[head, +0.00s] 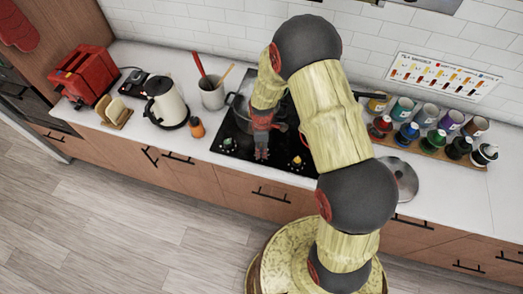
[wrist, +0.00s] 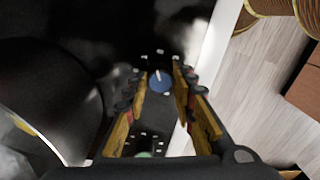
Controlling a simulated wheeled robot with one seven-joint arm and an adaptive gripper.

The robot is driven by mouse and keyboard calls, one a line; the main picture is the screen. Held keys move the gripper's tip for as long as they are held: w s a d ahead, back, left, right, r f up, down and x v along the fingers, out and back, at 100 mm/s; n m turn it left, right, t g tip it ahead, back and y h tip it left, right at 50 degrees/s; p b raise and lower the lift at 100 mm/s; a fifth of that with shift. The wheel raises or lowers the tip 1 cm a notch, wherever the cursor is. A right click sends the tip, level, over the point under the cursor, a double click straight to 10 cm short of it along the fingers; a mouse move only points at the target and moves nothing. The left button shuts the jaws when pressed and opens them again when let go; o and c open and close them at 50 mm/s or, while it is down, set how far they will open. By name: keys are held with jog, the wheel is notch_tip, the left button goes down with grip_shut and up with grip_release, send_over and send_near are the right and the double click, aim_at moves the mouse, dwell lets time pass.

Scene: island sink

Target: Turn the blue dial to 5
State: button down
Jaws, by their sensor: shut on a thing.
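The blue dial (wrist: 160,84) is on the black cooktop (head: 230,128), with a white pointer line and small white marks around it. The marks are too small to read. My gripper (wrist: 163,80) points down over it in the wrist view, with one finger on each side of the dial, shut on it. In the head view my gripper (head: 261,155) is at the front edge of the cooktop and hides the blue dial. A green dial (head: 228,142) is to its left and a yellow dial (head: 297,160) to its right.
A pot (head: 240,103) stands on the cooktop behind my gripper and shows large at left in the wrist view (wrist: 45,85). A round lid (head: 402,177) and several bottles are right.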

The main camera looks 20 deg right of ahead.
jog(key=m+b, duration=0.1)
jog(key=m, duration=0.2)
jog(key=shift+m, duration=0.4)
jog(key=m, duration=0.3)
jog(key=shift+m+b, duration=0.3)
jog(key=m, duration=0.3)
jog(key=shift+m, duration=0.3)
jog(key=m, duration=0.3)
jog(key=shift+m, duration=0.3)
jog(key=m, duration=0.6)
jog(key=shift+t, duration=0.3)
jog(key=m, duration=0.6)
jog(key=shift+m, duration=0.4)
jog(key=c, duration=1.5)
grip_release()
jog(key=shift+s, duration=0.1)
